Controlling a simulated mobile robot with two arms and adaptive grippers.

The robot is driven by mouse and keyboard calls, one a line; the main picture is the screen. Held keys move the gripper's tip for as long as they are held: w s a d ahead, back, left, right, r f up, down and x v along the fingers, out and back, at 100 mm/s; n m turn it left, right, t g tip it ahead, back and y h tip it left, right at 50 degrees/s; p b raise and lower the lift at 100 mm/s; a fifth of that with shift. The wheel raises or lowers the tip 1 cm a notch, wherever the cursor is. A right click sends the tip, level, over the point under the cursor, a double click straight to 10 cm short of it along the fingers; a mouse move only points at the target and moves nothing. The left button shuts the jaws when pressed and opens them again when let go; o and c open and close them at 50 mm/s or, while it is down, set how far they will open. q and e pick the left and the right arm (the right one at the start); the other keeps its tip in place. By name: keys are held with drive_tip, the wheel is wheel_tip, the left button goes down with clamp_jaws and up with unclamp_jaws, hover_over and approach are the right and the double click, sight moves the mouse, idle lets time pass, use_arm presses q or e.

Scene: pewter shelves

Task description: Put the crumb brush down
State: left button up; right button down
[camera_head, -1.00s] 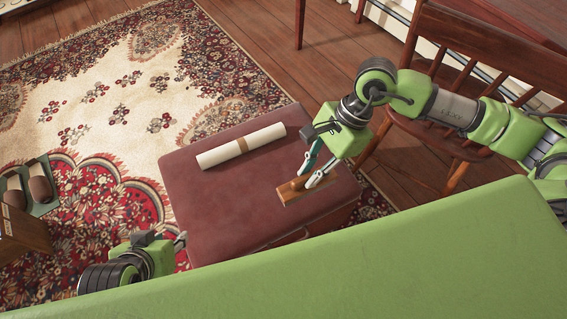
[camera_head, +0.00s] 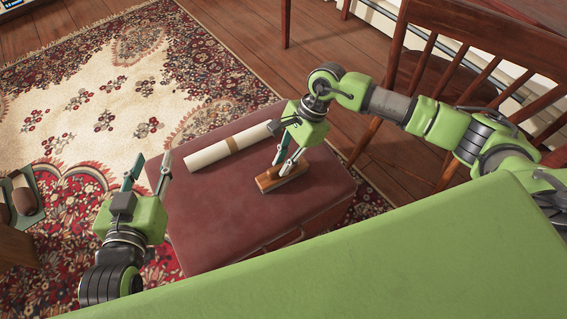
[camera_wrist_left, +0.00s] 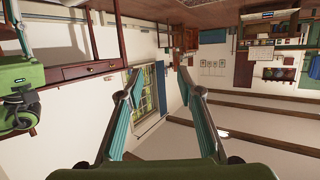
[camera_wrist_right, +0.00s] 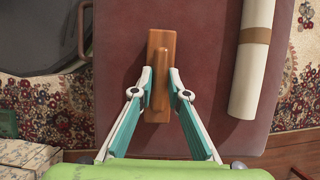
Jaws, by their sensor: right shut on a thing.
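The crumb brush (camera_head: 281,178) is a small wooden block with a raised handle, at the front right part of the red-brown ottoman top (camera_head: 215,215). My right gripper (camera_head: 281,168) is shut on its handle from above. In the right wrist view the brush (camera_wrist_right: 161,50) lies between the fingertips (camera_wrist_right: 160,90). It looks to be at or just above the surface; I cannot tell whether it touches. My left gripper (camera_head: 148,172) is open and empty, left of the ottoman; in the left wrist view its fingers (camera_wrist_left: 162,95) are spread apart.
A cream paper roll with a tan band (camera_head: 230,145) lies on the ottoman behind the brush. A wooden chair (camera_head: 450,70) stands at the right. Slippers (camera_head: 22,196) lie at the left on the patterned rug (camera_head: 110,90). The ottoman's front and middle are clear.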

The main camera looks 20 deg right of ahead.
use_arm(q)
drive_tip(key=shift+w+d+r+t, duration=0.15)
drive_tip(key=shift+r+t, duration=0.15)
drive_tip(key=shift+r, duration=0.15)
use_arm(e)
drive_tip(key=shift+f, duration=0.25)
drive_tip(key=shift+f, duration=0.1)
drive_tip(key=c, duration=2)
unclamp_jaws()
use_arm(q)
drive_tip(key=shift+w+r+t+h, duration=0.15)
drive_tip(key=shift+r+t+h, duration=0.15)
drive_tip(key=shift+r, duration=0.2)
use_arm(e)
drive_tip(key=shift+o, duration=0.2)
